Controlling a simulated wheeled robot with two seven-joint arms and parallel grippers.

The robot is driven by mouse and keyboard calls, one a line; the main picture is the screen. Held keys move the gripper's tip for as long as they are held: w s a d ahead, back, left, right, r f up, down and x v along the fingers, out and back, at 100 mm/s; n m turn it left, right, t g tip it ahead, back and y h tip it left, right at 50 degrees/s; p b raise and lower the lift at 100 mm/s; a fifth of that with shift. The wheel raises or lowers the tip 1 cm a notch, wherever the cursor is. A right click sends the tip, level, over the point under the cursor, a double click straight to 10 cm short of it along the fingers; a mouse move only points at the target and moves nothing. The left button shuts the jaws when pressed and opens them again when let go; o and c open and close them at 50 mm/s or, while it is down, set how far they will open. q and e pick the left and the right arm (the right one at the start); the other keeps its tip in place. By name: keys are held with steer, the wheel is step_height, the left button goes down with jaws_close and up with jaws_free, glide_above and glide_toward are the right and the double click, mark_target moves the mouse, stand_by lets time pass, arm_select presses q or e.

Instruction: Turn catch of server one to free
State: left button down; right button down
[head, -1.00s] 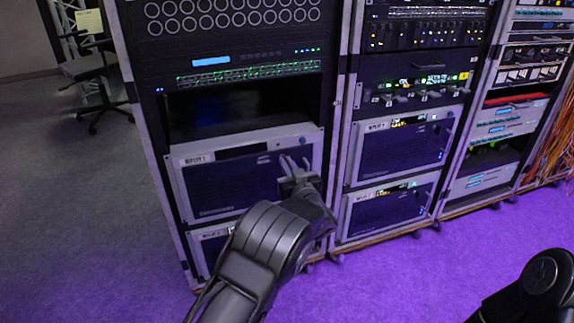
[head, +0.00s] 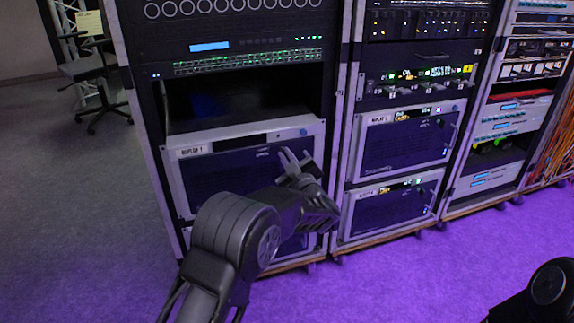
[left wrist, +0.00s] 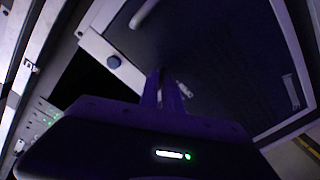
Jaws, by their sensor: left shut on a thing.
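Server one (head: 240,175), a silver-framed box with a dark front and a label at its upper left, sits low in the left rack. A small round bluish knob (head: 303,132), possibly the catch, is at its upper right corner; the knob also shows in the left wrist view (left wrist: 113,62). My left gripper (head: 294,157) is in front of the server's right side, just below the knob. My right gripper is out of view.
A second rack (head: 345,160) with two similar servers stands close on the right. Another unit (head: 310,243) lies below server one, partly hidden by my left arm. The slot above is dark. The purple floor (head: 400,285) in front is clear; a chair (head: 95,75) stands far left.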

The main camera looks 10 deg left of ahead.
arm_select(q)
steer(key=n+b, duration=1.1)
steer(key=shift+a+f, duration=0.1)
steer(key=shift+f, duration=0.1)
steer(key=shift+n, duration=0.3)
steer(key=c, duration=1.6)
jaws_free()
steer(key=shift+o, duration=0.2)
steer(key=p+v, duration=0.2)
steer(key=v, duration=0.6)
